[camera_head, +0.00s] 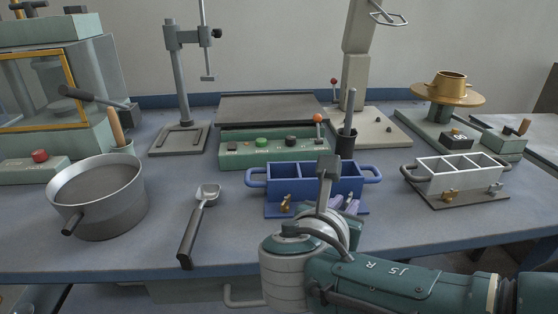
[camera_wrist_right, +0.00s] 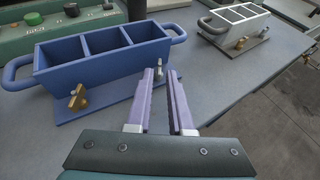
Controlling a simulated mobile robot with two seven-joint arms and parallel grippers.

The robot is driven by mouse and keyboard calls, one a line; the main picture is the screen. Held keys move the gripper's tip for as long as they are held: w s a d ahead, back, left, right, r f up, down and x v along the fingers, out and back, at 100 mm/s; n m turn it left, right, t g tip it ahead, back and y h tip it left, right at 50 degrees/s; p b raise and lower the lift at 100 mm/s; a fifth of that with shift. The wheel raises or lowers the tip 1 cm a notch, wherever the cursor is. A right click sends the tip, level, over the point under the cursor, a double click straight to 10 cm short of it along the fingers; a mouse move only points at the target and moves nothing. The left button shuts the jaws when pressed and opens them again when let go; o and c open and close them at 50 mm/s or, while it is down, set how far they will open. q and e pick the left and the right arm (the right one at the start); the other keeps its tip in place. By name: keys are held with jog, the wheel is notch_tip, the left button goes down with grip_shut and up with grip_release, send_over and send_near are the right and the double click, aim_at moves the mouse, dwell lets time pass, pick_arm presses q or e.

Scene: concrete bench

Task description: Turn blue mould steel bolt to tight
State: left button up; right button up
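The blue mould (camera_head: 282,187) is a three-compartment box with a handle at each end, on a blue base plate; it also shows in the right wrist view (camera_wrist_right: 70,57). A brass bolt (camera_wrist_right: 77,97) sits at its front left. The steel bolt (camera_wrist_right: 159,70) is at its front right, partly hidden by my finger in the right wrist view and by my gripper in the head view. My right gripper (camera_wrist_right: 163,72) is open, its two lilac fingers apart, with the tips close to the steel bolt. I cannot tell whether they touch it. My left gripper is not in view.
A white mould (camera_head: 460,181) with bolts stands to the right. A metal pan (camera_head: 98,205) and a scoop (camera_head: 200,215) lie to the left. A green control box (camera_head: 262,149) and a dark cup (camera_head: 345,145) stand behind the blue mould. Bench is clear right of my gripper.

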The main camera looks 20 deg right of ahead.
jog(key=p+v, duration=0.2)
jog(key=v, duration=0.4)
jog(key=shift+s+a+r, duration=0.2)
jog(key=shift+a+r, duration=0.05)
jog(key=shift+s+a+r, duration=0.15)
jog(key=shift+s+a, duration=0.2)
jog(key=shift+s, duration=0.05)
